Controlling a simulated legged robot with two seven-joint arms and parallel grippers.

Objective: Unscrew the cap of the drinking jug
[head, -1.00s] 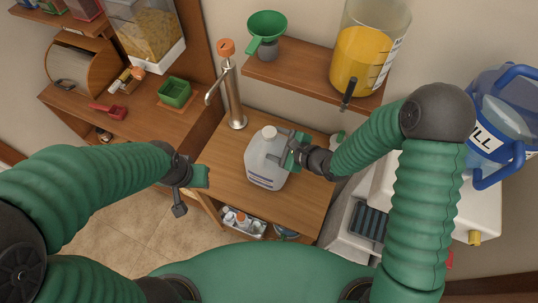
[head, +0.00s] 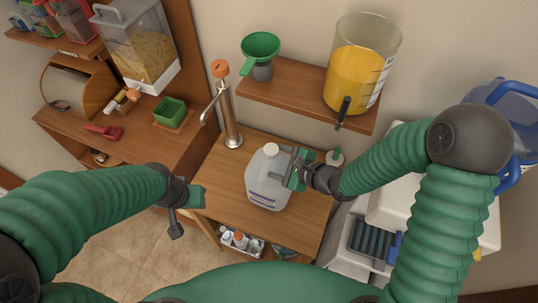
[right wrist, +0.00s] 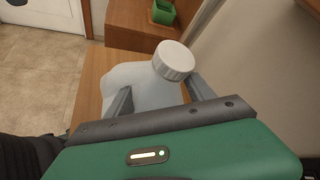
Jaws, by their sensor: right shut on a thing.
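The drinking jug (head: 266,186) is a translucent whitish jug with a white cap (head: 271,150), standing on the wooden table. My right gripper (head: 289,167) is on the jug's right side, near the top. In the right wrist view its two grey fingers (right wrist: 160,94) lie on either side of the jug's upper body (right wrist: 150,92), below the ribbed white cap (right wrist: 174,60). It is shut on the jug; the exact contact is partly hidden. The cap is on the jug. My left gripper (head: 178,216) hangs left of the table, apart from the jug; its finger gap is unclear.
A metal pump dispenser (head: 229,110) with an orange top stands behind the jug. A shelf above holds a green funnel (head: 260,46) and a yellow-liquid container (head: 352,80). A lower bin (head: 242,242) holds bottles.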

